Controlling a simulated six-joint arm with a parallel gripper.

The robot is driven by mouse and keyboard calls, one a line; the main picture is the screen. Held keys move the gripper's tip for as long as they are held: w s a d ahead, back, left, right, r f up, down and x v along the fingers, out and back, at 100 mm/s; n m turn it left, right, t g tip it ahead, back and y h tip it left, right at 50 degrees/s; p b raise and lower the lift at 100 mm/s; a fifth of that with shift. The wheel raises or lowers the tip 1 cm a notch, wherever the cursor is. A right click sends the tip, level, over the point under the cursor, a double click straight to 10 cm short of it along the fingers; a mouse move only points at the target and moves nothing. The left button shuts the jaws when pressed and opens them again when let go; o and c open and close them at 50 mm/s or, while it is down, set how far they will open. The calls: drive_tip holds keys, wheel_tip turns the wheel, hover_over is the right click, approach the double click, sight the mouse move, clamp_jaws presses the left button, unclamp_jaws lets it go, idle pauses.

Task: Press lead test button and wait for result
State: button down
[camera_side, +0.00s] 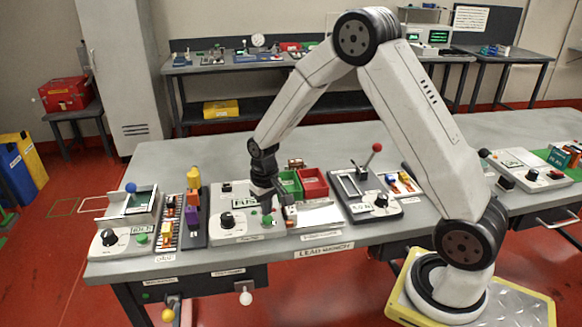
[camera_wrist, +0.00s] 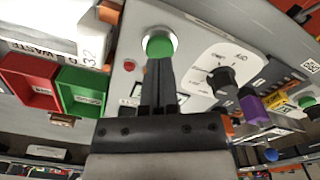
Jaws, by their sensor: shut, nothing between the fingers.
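The green button (camera_wrist: 160,44) sits in a pale round collar on a white panel in the wrist view. It also shows as a small green dome on the front of the panel in the side view (camera_side: 267,219). My gripper (camera_wrist: 160,64) is shut and empty, pointing at the button. In the wrist view its fingertips overlap the button's lower edge; I cannot tell whether they touch it. In the side view my gripper (camera_side: 271,207) is low over the same panel, just above the button. The fingers hide part of the panel behind them.
A black dial (camera_wrist: 222,77) is beside the button on the panel. A red bin (camera_side: 313,183) and a green bin (camera_side: 289,184) stand behind. A rack with yellow and purple pieces (camera_side: 193,207) is at left, and a lever with a red knob (camera_side: 376,148) at right.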

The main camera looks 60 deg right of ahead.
sight(268, 220)
drive_tip(key=shift+f, duration=1.1)
idle(0.4)
drive_tip(key=shift+r, duration=3.05)
drive_tip(key=shift+a, duration=0.1)
drive_tip(key=shift+s+a+r, duration=0.15)
drive_tip(key=shift+s+r, duration=0.05)
drive_tip(key=shift+s, duration=0.05)
drive_tip(key=s+a+r+n+t, duration=0.1)
drive_tip(key=s+a, duration=0.2)
drive_tip(key=s, duration=0.4)
drive_tip(key=s+a+r+n+t, duration=0.1)
drive_tip(key=s+a+n, duration=0.1)
drive_tip(key=s, duration=0.5)
drive_tip(key=shift+s+a+r+t, duration=0.3)
drive_tip(key=shift+a, duration=0.4)
